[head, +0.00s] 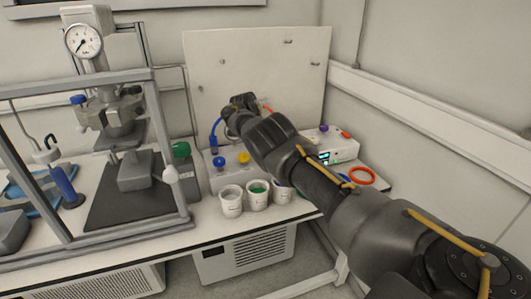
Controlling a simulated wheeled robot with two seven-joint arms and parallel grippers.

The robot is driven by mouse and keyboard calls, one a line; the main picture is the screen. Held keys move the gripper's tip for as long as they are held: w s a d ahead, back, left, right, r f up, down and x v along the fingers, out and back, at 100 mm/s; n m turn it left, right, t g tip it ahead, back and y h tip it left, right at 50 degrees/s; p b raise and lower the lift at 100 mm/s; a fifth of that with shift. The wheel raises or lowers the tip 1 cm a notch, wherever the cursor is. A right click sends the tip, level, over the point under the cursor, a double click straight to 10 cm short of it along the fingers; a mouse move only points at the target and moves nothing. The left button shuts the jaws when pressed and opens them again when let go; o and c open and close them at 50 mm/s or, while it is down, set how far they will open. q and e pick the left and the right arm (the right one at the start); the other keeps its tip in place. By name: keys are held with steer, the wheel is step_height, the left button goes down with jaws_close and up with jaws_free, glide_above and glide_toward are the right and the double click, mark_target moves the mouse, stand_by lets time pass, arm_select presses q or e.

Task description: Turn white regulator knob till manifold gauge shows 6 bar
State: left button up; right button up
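My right arm reaches in from the lower right, and my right gripper (240,104) is in front of the pale back panel (207,75). The gripper is dark and small, and I cannot tell whether its fingers are open or shut. No white regulator knob can be made out; the gripper and arm cover part of the panel. A round white gauge (84,41) with a dark needle sits on top of the reactor at the left; its numbers are too small to read. I see no other gauge. My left gripper is not in view.
A metal frame (160,128) surrounds the reactor. White cups (231,203) stand near the bench's front edge. A white device (336,143) and orange ring (362,176) lie right of my arm.

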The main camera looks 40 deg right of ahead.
steer(key=o, duration=1)
steer(key=shift+c, duration=0.2)
steer(key=shift+r, duration=0.1)
steer(key=v, duration=1)
steer(key=shift+r+b, duration=0.3)
steer(key=shift+b, duration=0.05)
